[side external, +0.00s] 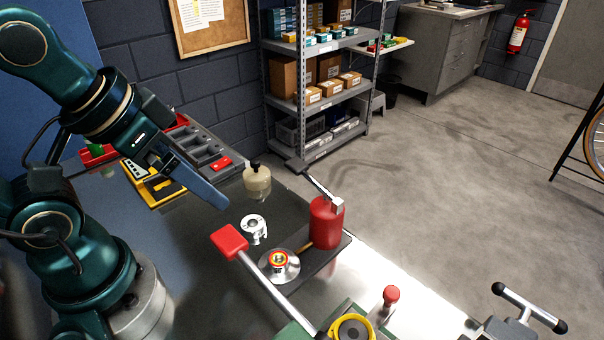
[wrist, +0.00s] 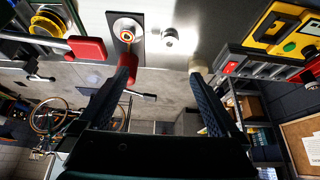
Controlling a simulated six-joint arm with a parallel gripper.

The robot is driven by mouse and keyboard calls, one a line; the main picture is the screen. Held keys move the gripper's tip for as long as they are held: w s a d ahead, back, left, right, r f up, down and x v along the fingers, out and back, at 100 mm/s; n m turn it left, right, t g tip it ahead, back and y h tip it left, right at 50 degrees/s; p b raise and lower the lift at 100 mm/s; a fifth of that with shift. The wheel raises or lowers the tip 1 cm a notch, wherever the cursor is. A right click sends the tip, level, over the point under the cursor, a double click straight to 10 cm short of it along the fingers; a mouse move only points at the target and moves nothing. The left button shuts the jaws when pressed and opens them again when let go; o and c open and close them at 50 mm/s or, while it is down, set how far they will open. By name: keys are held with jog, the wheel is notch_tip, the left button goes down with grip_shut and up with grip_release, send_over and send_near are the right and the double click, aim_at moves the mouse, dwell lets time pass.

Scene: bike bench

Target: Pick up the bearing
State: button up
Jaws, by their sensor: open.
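A small silver ring-shaped part (side external: 255,226), which looks like the bearing, is on the dark bench top. In the wrist view it is a bright silver piece (wrist: 170,38) beyond the fingertips, between their lines. Beside it is a round silver flange (side external: 279,267) with a red and yellow ring at its centre; it also shows in the wrist view (wrist: 124,30). I cannot tell for certain which of the two is the bearing. My gripper (side external: 207,190) is above the bench, left of and higher than both parts. Its fingers (wrist: 163,76) are wide apart and empty.
A red canister (side external: 326,222) and a cream bottle (side external: 257,181) stand nearby. A red-handled bar (side external: 230,242) crosses the front of the bench. A grey compartment tray (side external: 205,150) and a yellow case (side external: 155,187) lie behind. A yellow-ringed part (side external: 352,328) is at the front.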

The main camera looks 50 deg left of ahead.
jog(key=shift+c, duration=0.9)
